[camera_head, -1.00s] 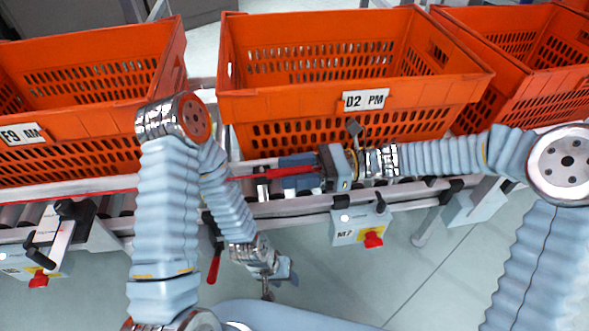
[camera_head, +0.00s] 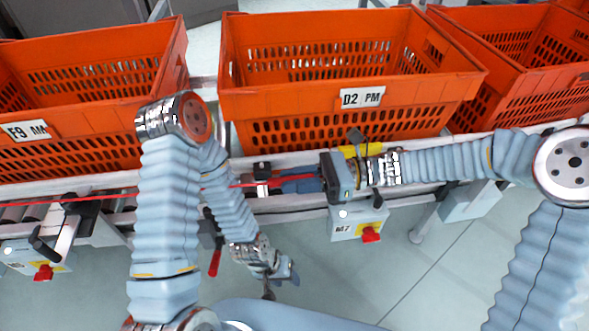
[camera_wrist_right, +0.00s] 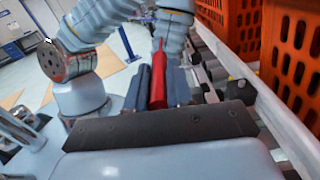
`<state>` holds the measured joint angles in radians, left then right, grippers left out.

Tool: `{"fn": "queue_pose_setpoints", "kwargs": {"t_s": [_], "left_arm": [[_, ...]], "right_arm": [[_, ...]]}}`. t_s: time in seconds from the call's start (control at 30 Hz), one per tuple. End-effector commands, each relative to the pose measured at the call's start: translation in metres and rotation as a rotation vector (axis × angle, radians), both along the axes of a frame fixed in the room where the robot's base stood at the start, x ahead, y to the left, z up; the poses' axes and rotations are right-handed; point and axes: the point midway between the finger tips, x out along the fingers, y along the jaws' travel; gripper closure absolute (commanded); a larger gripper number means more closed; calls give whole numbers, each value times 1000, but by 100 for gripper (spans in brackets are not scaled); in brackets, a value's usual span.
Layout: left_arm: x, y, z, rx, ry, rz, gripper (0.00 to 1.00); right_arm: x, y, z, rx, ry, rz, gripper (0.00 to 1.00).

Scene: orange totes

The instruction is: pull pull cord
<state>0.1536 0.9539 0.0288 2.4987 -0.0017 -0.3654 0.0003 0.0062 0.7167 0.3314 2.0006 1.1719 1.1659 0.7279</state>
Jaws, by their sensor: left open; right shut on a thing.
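The red pull cord (camera_head: 105,197) runs along the front of the conveyor in the head view, from the left edge, behind my left arm, to my right gripper (camera_head: 298,184). My right gripper is shut on the cord's red end piece. In the right wrist view that red piece (camera_wrist_right: 158,76) is between the two blue-grey fingers (camera_wrist_right: 157,88). My left gripper (camera_head: 270,287) hangs low in front of the conveyor, open and empty, apart from the cord.
Orange totes marked F9 AM (camera_head: 70,125) and D2 PM (camera_head: 290,105) stand on the conveyor, with another tote (camera_head: 515,85) at right. Grey boxes with red knobs, one at centre (camera_head: 345,227), hang below the rail. The floor (camera_head: 440,265) in front is clear.

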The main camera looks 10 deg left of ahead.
Motion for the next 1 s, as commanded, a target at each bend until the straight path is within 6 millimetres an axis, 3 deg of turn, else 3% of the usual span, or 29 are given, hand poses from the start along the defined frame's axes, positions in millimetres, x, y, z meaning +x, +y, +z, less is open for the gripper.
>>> {"fn": "queue_pose_setpoints", "kwargs": {"t_s": [0.13, 0.43, 0.47, 0.6, 0.87, 1.0], "left_arm": [[0, 0, 7, -1, 0, -1, 54], [0, 0, 6, 0, 1, -1, 54], [0, 0, 6, 0, 1, 0, 54], [0, 0, 6, 0, 1, -1, 54], [0, 0, 6, 0, 1, 0, 54], [0, 0, 5, 0, 1, 0, 54]], "right_arm": [[-11, -4, 1, -1, 1, 2, 100], [-13, -5, 0, 0, -1, 4, 100], [-13, -5, 0, 0, -1, 4, 78], [-13, -5, 0, 0, -1, 5, 56], [-12, -6, -1, -1, 0, 4, 54], [-8, -16, -1, -1, 0, 2, 54]]}}
